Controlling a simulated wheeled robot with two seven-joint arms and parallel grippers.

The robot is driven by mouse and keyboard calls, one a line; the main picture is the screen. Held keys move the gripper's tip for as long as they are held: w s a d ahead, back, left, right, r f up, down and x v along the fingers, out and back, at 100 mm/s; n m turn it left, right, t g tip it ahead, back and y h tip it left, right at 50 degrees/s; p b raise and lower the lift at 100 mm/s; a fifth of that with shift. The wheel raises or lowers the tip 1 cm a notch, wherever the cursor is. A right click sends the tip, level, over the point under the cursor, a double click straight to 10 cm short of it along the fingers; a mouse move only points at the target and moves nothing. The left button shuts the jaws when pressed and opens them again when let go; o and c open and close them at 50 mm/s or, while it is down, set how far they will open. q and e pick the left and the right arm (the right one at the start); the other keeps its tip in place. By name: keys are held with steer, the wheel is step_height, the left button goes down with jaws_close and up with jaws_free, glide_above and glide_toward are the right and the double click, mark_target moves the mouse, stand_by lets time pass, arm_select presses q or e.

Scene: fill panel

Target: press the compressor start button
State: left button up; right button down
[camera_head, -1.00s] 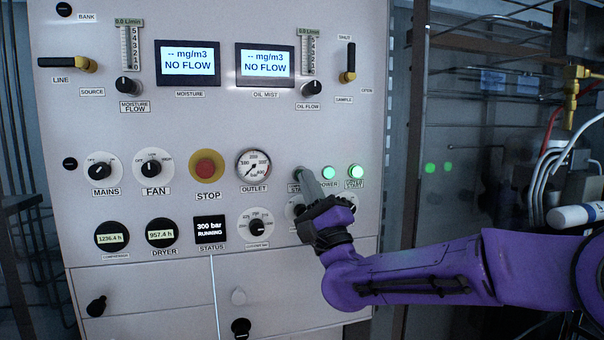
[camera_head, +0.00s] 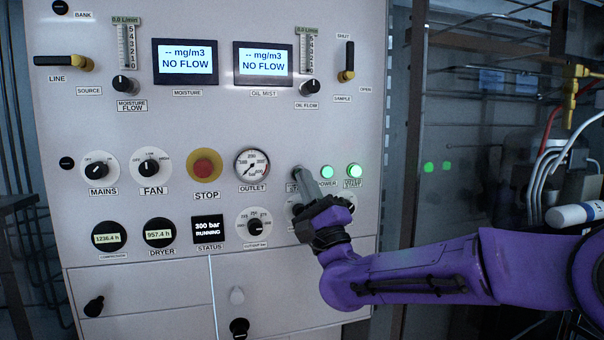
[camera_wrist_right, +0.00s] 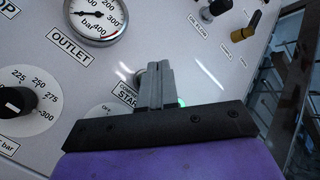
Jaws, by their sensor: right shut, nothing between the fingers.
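The compressor start button (camera_wrist_right: 138,78) is mostly hidden behind my fingertips; only a bit of its rim shows in the right wrist view, above its partly covered label (camera_wrist_right: 127,96). My right gripper (camera_head: 299,174) is shut and empty, its tips at the button's place on the panel (camera_head: 130,205). I cannot tell whether the tips touch or push the button. It also shows in the right wrist view (camera_wrist_right: 154,72). The status display (camera_head: 208,229) reads 300 bar, RUNNING. My left gripper is not in view.
Two lit green lamps (camera_head: 327,172) (camera_head: 354,171) sit just right of the tips. The outlet gauge (camera_head: 252,163) and red stop button (camera_head: 204,166) are to the left. Knobs (camera_head: 254,228) lie below. Hoses and a brass fitting (camera_head: 571,88) are at the far right.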

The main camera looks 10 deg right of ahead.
steer(key=shift+w, duration=0.1)
stand_by(0.6)
steer(key=shift+w+f, duration=0.1)
steer(key=shift+w, duration=0.4)
steer(key=shift+w, duration=0.4)
stand_by(0.6)
steer(key=shift+s, duration=0.1)
steer(key=shift+s+b, duration=0.45)
steer(key=shift+s, duration=0.35)
